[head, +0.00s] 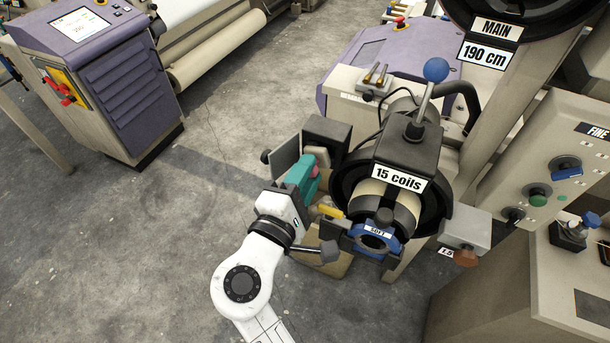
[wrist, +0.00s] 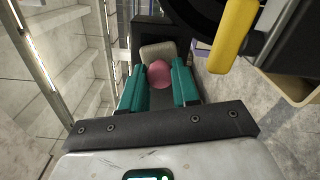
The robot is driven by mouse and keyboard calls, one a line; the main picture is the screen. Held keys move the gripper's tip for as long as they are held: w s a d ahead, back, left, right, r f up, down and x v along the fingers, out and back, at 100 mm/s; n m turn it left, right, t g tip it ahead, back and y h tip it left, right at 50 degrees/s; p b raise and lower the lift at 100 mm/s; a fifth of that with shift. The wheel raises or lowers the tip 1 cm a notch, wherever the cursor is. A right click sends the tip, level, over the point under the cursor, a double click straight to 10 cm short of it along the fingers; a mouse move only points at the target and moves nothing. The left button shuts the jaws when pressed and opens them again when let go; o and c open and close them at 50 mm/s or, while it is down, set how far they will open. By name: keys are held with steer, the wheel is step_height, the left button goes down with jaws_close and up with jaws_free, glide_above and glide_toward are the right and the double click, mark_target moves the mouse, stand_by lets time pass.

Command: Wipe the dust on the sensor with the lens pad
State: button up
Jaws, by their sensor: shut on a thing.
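My gripper (head: 303,174) has teal fingers and reaches up beside the loom's coil unit. In the wrist view the fingers of my gripper (wrist: 160,84) are closed on the lens pad (wrist: 159,73), by its round pink part. A beige padded face shows just beyond the pink part. No dust can be made out.
A grey plate (head: 285,154) is close left of my fingers. A yellow lever (head: 331,211) and the blue "SOFT" ring (head: 376,240) are close to the right, below the "15 coils" block (head: 399,179). Open concrete floor lies to the left.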

steer(key=shift+w+d, duration=0.1)
steer(key=shift+w, duration=0.25)
